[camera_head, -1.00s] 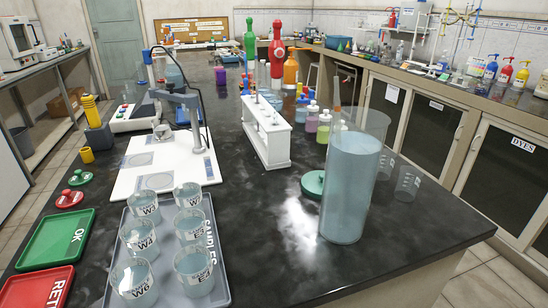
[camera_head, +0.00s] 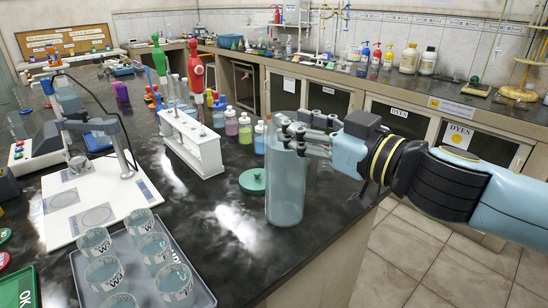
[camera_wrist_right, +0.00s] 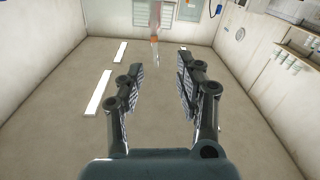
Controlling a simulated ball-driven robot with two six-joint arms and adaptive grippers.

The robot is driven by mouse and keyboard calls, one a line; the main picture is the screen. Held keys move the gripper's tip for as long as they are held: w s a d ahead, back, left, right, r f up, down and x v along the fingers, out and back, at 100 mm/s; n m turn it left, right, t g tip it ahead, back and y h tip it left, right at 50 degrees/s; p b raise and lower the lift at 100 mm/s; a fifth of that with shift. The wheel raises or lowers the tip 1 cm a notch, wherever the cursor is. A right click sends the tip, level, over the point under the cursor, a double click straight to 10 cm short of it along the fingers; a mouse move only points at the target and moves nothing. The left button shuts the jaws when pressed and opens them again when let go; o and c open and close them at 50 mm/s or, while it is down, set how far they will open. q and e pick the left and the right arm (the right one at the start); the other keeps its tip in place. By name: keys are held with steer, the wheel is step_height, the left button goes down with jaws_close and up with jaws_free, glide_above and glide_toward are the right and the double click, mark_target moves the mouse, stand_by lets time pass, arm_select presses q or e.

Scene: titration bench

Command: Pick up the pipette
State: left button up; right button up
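A tall clear cylinder (camera_head: 285,190) with bluish contents stands upright near the bench's right edge in the head view. My right gripper (camera_head: 292,130) reaches in from the right at its top, and its fingers cover part of the rim. In the right wrist view the fingers of my right gripper (camera_wrist_right: 160,73) are apart with nothing between them. A slim clear tube with an orange band (camera_wrist_right: 154,38), possibly the pipette, shows beyond the fingertips. I cannot make out the pipette clearly in the head view. My left gripper is not in view.
A white rack (camera_head: 192,150) stands left of the cylinder, with small bottles (camera_head: 245,130) behind. A green disc (camera_head: 252,181) lies close to the cylinder. Several beakers (camera_head: 155,248) stand on a grey tray (camera_head: 200,290). Black bench top in front of the cylinder is clear.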

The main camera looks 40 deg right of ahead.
mark_target(269, 108)
steer(key=w, duration=0.1)
steer(key=w+p, duration=0.1)
steer(key=w, duration=0.1)
steer(key=w+p, duration=0.1)
steer(key=shift+w+a+r, duration=0.1)
steer(key=shift+w+r, duration=0.05)
steer(key=shift+r, duration=0.1)
steer(key=w, duration=0.3)
steer(key=shift+f+b, duration=0.1)
steer(key=shift+b, duration=0.2)
steer(key=shift+w, duration=0.55)
jaws_close()
